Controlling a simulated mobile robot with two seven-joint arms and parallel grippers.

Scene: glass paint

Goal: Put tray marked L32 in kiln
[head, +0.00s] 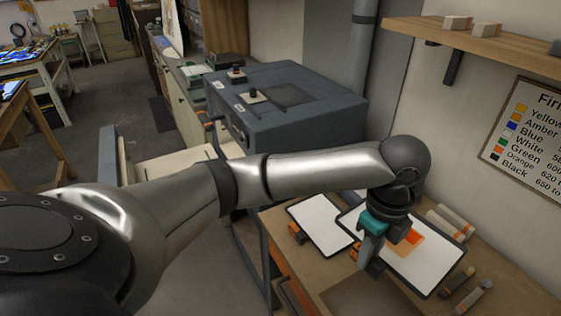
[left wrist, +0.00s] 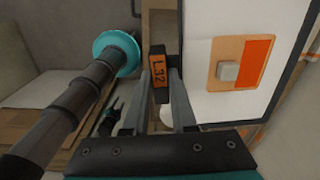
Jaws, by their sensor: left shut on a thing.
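The tray marked L32 is a white board with a dark rim (head: 435,268), lying on the workbench. It carries an orange glass piece (head: 411,238), which in the left wrist view is a tan square with an orange strip (left wrist: 254,62) and a pale block. Its orange L32 tag (left wrist: 159,75) sits between my left gripper's fingers (left wrist: 160,95). In the head view my left gripper (head: 364,255) is shut at this tray's near left edge. The blue-grey kiln (head: 290,108) stands behind my left arm, which hides much of its front. My right gripper cannot be made out clearly.
A second white tray (head: 322,226) with an orange tag (head: 297,233) lies close to the left. Several rods (head: 447,222) lie along the wall side of the workbench (head: 480,300). A wooden shelf (head: 490,42) and a firing chart (head: 525,130) are on the wall.

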